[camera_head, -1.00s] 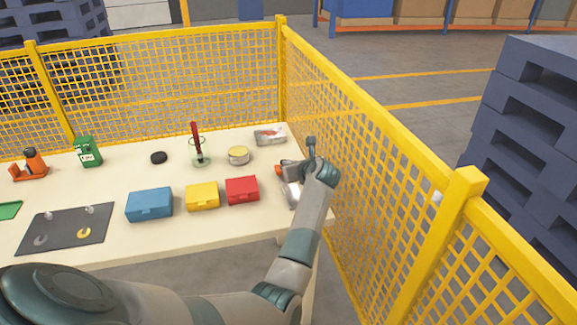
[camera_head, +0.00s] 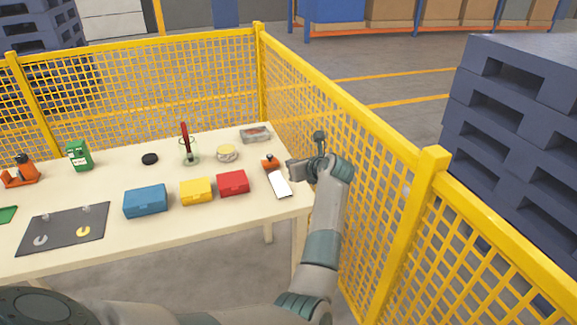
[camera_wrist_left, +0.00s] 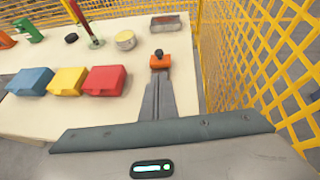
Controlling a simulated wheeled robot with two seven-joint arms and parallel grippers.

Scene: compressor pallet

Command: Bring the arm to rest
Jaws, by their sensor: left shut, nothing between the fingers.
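My left gripper (camera_head: 292,171) is at the right end of the cream table (camera_head: 180,226), with its arm reaching up from the bottom of the head view. Its fingers are together and empty; they also show in the left wrist view (camera_wrist_left: 157,98). Just past the fingertips stands a small orange thing with a dark knob (camera_wrist_left: 160,62), also seen in the head view (camera_head: 270,164). A flat white thing with a dark edge (camera_head: 279,185) lies near the gripper on the table. My right gripper is not in view.
A yellow mesh fence (camera_head: 335,115) runs close along the right of my arm. Red (camera_head: 232,183), yellow (camera_head: 196,191) and blue (camera_head: 146,202) boxes stand left of the gripper. A glass jar (camera_head: 189,152), round tin (camera_head: 227,153) and grey tray (camera_head: 255,134) stand behind.

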